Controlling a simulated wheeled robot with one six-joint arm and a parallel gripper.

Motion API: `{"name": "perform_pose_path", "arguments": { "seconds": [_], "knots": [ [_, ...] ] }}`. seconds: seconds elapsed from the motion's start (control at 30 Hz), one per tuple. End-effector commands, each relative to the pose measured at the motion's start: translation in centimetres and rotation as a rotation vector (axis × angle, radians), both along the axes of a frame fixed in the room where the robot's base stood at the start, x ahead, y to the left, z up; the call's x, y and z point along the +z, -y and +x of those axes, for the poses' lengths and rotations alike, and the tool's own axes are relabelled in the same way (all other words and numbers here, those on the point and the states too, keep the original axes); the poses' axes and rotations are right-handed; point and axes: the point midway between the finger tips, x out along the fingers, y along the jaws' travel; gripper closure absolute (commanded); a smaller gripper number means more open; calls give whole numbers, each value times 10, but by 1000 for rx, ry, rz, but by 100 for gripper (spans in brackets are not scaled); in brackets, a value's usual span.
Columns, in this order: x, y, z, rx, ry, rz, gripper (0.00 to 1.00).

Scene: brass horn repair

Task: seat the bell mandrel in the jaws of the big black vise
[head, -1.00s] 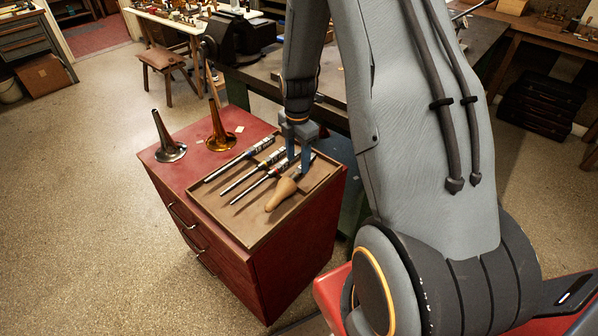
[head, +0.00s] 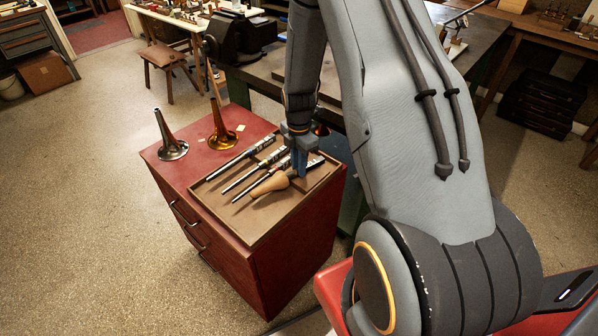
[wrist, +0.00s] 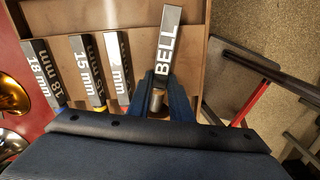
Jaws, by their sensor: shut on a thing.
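The bell mandrel lies over the tray on the red cabinet. Its tan pear-shaped end (head: 270,185) points to the lower left, and its block end marked BELL (wrist: 168,45) shows in the wrist view. My gripper (head: 300,170) points down and is shut on the mandrel's shank; the wrist view shows the two blue fingers (wrist: 163,98) on either side of it. I cannot tell whether the mandrel is clear of the tray floor. The big black vise (head: 238,36) stands on the dark bench behind the cabinet; its jaws are hard to make out.
The shallow tray (head: 250,245) also holds several steel mandrels (head: 245,160) with labelled ends, left of my gripper. A silver bell flare (head: 172,148) and a brass one (head: 221,138) stand on the red cabinet (head: 185,178). A wooden stool (head: 165,58) is beyond.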

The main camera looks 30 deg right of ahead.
Motion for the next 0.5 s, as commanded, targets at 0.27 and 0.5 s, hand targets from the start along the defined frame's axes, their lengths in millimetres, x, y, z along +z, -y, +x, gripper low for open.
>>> {"name": "perform_pose_path", "arguments": {
  "seconds": [0.27,0.5],
  "knots": [
    [1,0,1,1,2,-1,100],
    [4,0,1,1,2,-1,100]
  ]
}}
